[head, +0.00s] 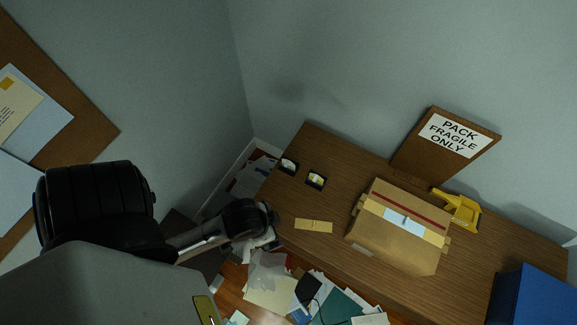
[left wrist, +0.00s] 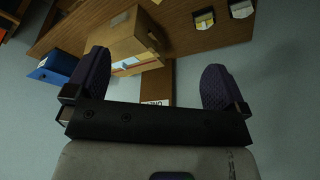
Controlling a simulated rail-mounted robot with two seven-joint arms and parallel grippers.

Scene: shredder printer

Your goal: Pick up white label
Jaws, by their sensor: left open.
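Two small black holders stand on the left part of the desk in the head view. The left holder (head: 289,166) shows a white label and the other (head: 316,180) a yellowish one. They also show at the top right of the left wrist view, white (left wrist: 241,8) and yellowish (left wrist: 204,19). My left gripper (left wrist: 156,60) is open and empty, its purple fingers apart. In the head view my left arm ends near the desk's left front edge, below the holders, and its fingers are hard to make out. My right gripper is not in view.
On the wooden desk (head: 345,160) lie a tan strip (head: 313,226), a cardboard box (head: 395,245) with a pale label (head: 404,221), and a yellow tape dispenser (head: 459,210). A "PACK FRAGILE ONLY" sign (head: 454,135) stands behind. A blue bin (head: 535,300) is at right. Papers litter the floor.

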